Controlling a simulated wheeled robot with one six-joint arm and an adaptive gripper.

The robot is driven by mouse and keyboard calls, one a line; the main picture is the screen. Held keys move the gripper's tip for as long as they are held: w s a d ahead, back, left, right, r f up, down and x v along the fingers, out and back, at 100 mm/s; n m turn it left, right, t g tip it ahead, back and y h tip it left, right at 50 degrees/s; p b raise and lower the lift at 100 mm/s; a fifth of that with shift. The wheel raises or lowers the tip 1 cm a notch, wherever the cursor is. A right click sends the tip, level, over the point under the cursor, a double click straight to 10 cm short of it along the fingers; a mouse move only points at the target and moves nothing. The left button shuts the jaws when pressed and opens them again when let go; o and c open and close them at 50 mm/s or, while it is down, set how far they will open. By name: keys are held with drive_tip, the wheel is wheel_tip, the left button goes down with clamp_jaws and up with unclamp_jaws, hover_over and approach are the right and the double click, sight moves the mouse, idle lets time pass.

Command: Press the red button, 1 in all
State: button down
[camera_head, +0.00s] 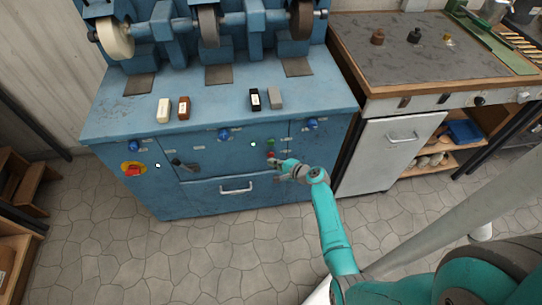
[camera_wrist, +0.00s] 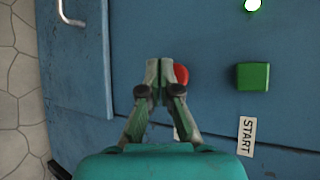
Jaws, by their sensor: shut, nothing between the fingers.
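A red button (camera_wrist: 183,74) sits on the blue cabinet front in the wrist view, partly hidden behind my fingertips. My gripper (camera_wrist: 166,68) is shut and empty, with its tips overlapping the button's left side. I cannot tell whether the tips touch it. In the head view my gripper (camera_head: 272,162) is at the right part of the cabinet front, just below the small red button (camera_head: 271,154). A green button (camera_wrist: 253,77) sits to the right in the wrist view, with a START label (camera_wrist: 246,136) below it.
A larger red button on a yellow plate (camera_head: 133,169) is at the cabinet's left. A lit green lamp (camera_wrist: 253,5) is near the green button. Blue knobs (camera_head: 223,135) and a drawer handle (camera_head: 236,189) stick out of the front. Floor before the cabinet is clear.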

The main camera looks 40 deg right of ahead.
drive_tip(key=shift+w, duration=0.15)
drive_tip(key=shift+w+d, duration=0.2)
drive_tip(key=shift+d, duration=0.05)
drive_tip(key=shift+w+d, duration=0.2)
drive_tip(key=shift+w, duration=0.2)
idle(1.0)
drive_tip(key=shift+s, duration=0.15)
idle(0.3)
drive_tip(key=shift+s+a, duration=0.45)
drive_tip(key=shift+s, duration=0.15)
drive_tip(key=s+a, duration=0.2)
drive_tip(key=s, duration=0.2)
drive_tip(key=shift+s+a, duration=0.1)
drive_tip(key=shift+a, duration=0.3)
drive_tip(key=shift+a, duration=0.1)
idle(0.7)
